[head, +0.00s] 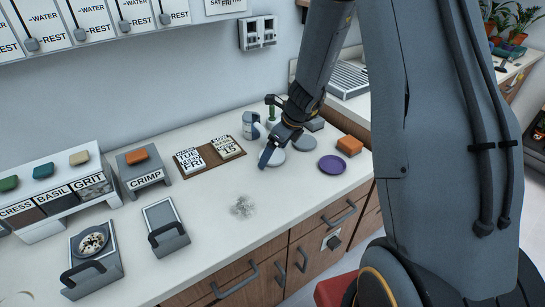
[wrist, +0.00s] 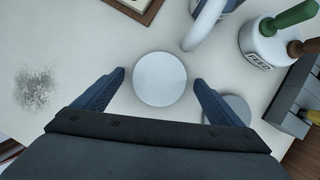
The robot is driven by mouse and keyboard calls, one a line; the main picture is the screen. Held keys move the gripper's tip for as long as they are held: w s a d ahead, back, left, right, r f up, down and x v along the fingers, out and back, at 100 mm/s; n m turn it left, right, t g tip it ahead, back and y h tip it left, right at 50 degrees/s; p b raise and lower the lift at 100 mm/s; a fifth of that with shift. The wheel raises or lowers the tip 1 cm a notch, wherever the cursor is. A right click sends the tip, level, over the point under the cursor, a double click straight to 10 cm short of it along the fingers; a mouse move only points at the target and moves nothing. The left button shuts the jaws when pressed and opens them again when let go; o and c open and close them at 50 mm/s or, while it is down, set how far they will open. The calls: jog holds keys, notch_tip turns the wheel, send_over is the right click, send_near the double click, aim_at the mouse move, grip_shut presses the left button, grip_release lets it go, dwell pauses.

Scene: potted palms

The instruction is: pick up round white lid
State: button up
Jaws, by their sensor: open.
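The round white lid (wrist: 160,79) lies flat on the counter, in the middle of the wrist view between my two blue fingertips. My gripper (wrist: 159,84) is open and empty above it, with a gap on each side of the lid. In the head view my gripper (head: 267,157) points down at the counter, and part of the pale lid (head: 277,159) shows beside the fingers. A second, greyer disc (wrist: 235,108) is partly hidden by the right finger in the wrist view; it shows as a grey disc (head: 304,142) in the head view.
A white mug-like vessel (head: 251,126) and a white FEED pot (wrist: 267,42) stand close by. A grey patch of grit (head: 243,207) lies on the counter, which is clear around it.

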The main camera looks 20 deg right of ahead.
jog(key=c, duration=1.1)
jog(key=shift+r, duration=0.1)
